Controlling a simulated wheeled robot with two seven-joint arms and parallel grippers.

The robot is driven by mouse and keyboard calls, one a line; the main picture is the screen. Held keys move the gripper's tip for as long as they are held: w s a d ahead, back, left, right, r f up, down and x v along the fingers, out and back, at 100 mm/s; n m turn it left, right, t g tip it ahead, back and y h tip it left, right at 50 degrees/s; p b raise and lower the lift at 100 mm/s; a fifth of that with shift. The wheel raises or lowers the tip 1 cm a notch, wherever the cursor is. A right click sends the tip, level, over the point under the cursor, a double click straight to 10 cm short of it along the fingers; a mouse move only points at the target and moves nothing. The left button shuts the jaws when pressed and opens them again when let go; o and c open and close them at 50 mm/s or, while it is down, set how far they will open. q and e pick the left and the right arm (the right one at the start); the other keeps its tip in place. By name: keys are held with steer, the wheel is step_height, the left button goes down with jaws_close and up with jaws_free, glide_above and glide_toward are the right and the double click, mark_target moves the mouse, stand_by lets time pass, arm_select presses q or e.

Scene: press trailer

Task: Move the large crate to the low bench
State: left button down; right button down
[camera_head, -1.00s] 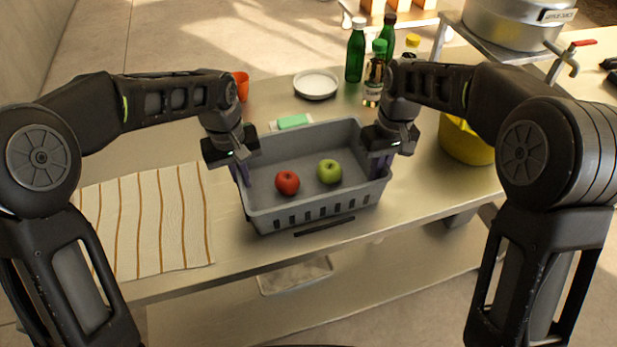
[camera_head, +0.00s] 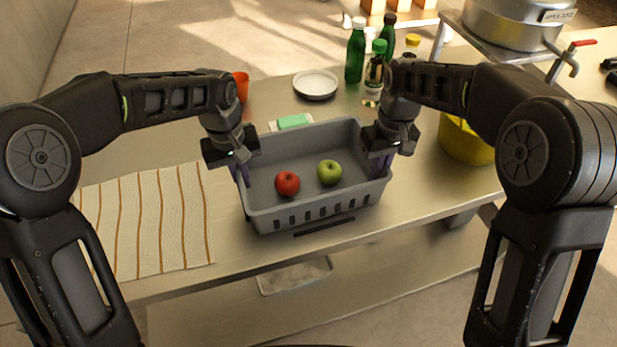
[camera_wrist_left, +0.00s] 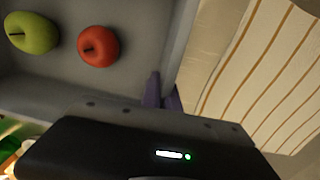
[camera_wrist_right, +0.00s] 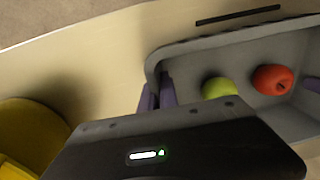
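The large grey crate (camera_head: 313,212) sits upright on the steel counter (camera_head: 420,205). It holds a red apple (camera_head: 287,183) and a green apple (camera_head: 329,172). My left gripper (camera_head: 241,172) is at the crate's left wall; in the left wrist view its purple fingers (camera_wrist_left: 162,93) close around that wall. My right gripper (camera_head: 377,166) is at the right wall; in the right wrist view its fingers (camera_wrist_right: 157,95) close around the rim. A lower metal surface (camera_head: 210,318) shows below the counter; I cannot tell whether it is the low bench.
A striped cloth (camera_head: 148,222) lies left of the crate. A green sponge (camera_head: 293,122), a white plate (camera_head: 316,84) and green bottles (camera_head: 355,52) stand behind it. A yellow bowl (camera_head: 464,143) is close on the right. A shallow tray (camera_head: 294,275) is on the lower surface.

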arm_select(q)
steer(key=shift+r, duration=0.15)
arm_select(e)
steer(key=shift+r, duration=0.15)
